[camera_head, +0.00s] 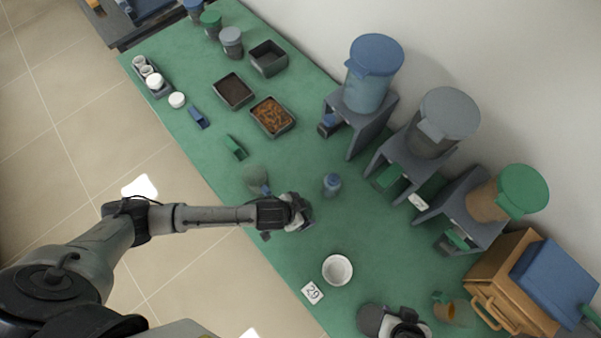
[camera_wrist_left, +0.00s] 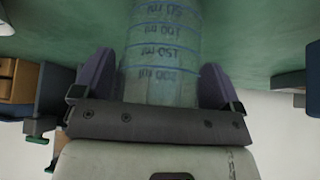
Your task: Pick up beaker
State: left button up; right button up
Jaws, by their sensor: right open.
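A clear beaker (camera_wrist_left: 162,55) with blue volume marks fills the middle of the left wrist view, between the two purple fingers of my left gripper (camera_wrist_left: 160,88). The fingers lie close along both its sides; I cannot tell whether they press on it. In the head view my left gripper (camera_head: 292,212) is over the green table, with a greyish clear vessel (camera_head: 256,177) beside it; its fingertips are hard to make out. My right gripper (camera_head: 396,326) is open at the bottom edge, left of a brown beaker (camera_head: 452,312), and partly cut off.
A white bowl (camera_head: 338,270) and a number card (camera_head: 312,292) lie between the grippers. A small blue-capped bottle (camera_head: 332,184) stands right of my left gripper. Hoppers on grey stands and a wooden cabinet (camera_head: 512,285) line the wall side. Trays (camera_head: 272,117) sit farther back.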

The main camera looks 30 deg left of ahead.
pick_arm(q)
jog(key=c, duration=0.8)
